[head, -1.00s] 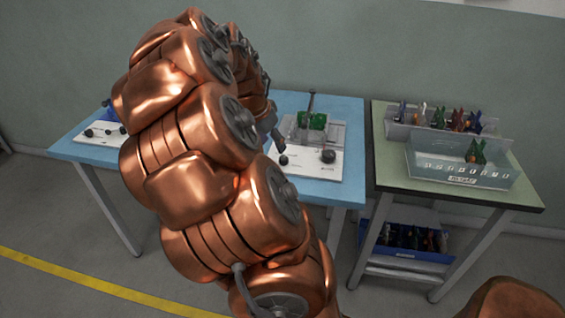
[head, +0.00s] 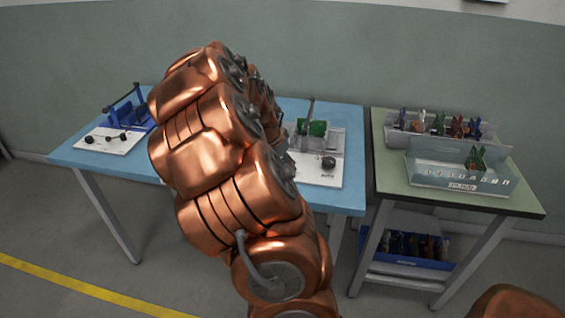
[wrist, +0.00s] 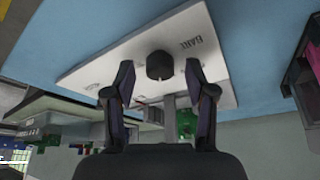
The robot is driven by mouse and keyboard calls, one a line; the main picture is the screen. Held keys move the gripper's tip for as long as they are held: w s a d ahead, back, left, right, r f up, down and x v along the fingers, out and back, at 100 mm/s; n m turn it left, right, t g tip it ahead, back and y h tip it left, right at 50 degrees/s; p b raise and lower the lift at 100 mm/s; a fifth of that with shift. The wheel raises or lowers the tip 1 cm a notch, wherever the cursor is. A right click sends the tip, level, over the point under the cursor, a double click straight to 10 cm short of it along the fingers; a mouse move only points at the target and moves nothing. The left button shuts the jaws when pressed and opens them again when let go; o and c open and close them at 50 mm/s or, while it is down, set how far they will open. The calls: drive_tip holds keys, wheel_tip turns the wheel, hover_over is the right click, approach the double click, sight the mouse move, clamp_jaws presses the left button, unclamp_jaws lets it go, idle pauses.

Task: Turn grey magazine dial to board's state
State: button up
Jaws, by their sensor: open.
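The grey magazine (head: 330,139) stands at the right of the blue table with a green board (head: 317,128) in it. Its white plate (head: 318,178) carries a round black dial (head: 328,163). In the wrist view the dial (wrist: 160,66) appears between and beyond the fingertips of my gripper (wrist: 159,75), which is open and empty. Printed labels (wrist: 187,40) lie either side of the dial; I cannot read them with certainty. I cannot tell the dial's pointing direction or the board's state. My arm hides my gripper in the head view.
A blue magazine (head: 128,112) with its own white dial plate (head: 112,141) stands at the left of the blue table (head: 80,158). A green-topped table (head: 385,180) at right holds a clear bin (head: 455,178) and a grey rack (head: 398,134) of boards. A blue bin (head: 405,255) sits below.

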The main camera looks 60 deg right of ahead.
clamp_jaws()
idle(0.4)
drive_tip(key=shift+n, duration=0.4)
drive_tip(key=shift+a+n+t, duration=0.1)
drive_tip(key=shift+n+t, duration=0.5)
drive_tip(key=shift+n, duration=0.3)
drive_tip(key=n+t, duration=0.1)
drive_tip(key=n, duration=0.2)
drive_tip(key=shift+s+r+n, duration=0.1)
drive_tip(key=shift+n, duration=0.2)
drive_tip(key=n+t, duration=0.1)
drive_tip(key=n, duration=0.1)
drive_tip(key=n+t+y+b, duration=0.1)
drive_tip(key=n, duration=0.2)
drive_tip(key=shift+s+d+n+y, duration=0.1)
drive_tip(key=shift+d+n+y, duration=0.1)
drive_tip(key=shift+n+y, duration=0.1)
